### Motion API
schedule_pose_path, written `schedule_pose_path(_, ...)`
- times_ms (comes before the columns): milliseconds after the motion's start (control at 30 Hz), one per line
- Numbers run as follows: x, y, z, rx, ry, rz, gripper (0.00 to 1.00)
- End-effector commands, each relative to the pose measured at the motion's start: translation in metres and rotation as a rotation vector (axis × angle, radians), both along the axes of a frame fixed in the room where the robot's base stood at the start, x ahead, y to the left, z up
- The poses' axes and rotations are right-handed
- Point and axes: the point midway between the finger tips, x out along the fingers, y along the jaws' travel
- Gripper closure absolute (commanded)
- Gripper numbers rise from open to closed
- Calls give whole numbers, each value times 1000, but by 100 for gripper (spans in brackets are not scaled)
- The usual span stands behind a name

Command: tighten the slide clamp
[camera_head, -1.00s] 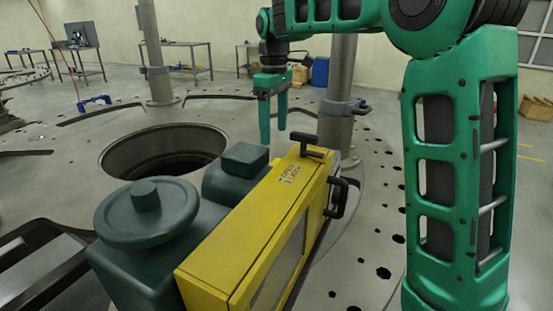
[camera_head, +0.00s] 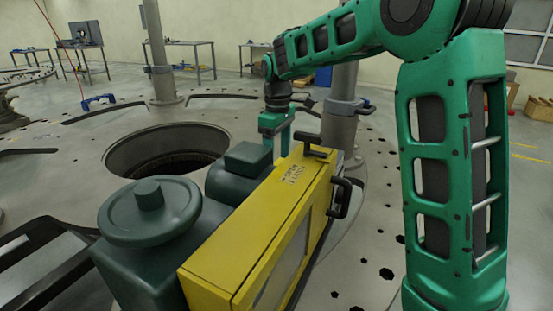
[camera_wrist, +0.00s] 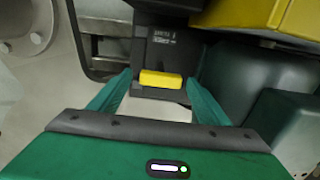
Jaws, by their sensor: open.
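The slide clamp appears to be the dark block (camera_wrist: 160,52) with a white label in the wrist view. A short yellow lever (camera_wrist: 160,80) sticks out at its near end. My gripper (camera_wrist: 158,85) is open, with one green finger on each side of the lever. I cannot tell whether either finger touches it. In the head view my gripper (camera_head: 276,128) is low behind the far end of the yellow box (camera_head: 275,215). Its fingertips, the clamp and the lever are hidden there.
The yellow box has black handles (camera_head: 342,197). A dark green machine with a round knob (camera_head: 148,210) stands beside it. A round hole (camera_head: 165,150) opens in the plate behind. A grey post (camera_head: 340,120) with a collar rises just right of my gripper.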

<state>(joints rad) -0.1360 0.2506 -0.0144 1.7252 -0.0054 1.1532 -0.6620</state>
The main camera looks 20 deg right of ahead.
Motion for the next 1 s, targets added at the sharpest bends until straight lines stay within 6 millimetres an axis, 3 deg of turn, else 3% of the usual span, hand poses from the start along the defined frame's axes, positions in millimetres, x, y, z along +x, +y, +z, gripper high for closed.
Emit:
schedule_pose_path(33, 0, 0, 0, 0, 0, 0, 34)
schedule_pose_path(200, 0, 0, 0, 0, 0, -1, 71)
schedule_pose_path(633, 1, -1, 1, 0, -1, -74, 71)
schedule_pose_path(1000, 1, -1, 1, 0, -3, -368, 71)
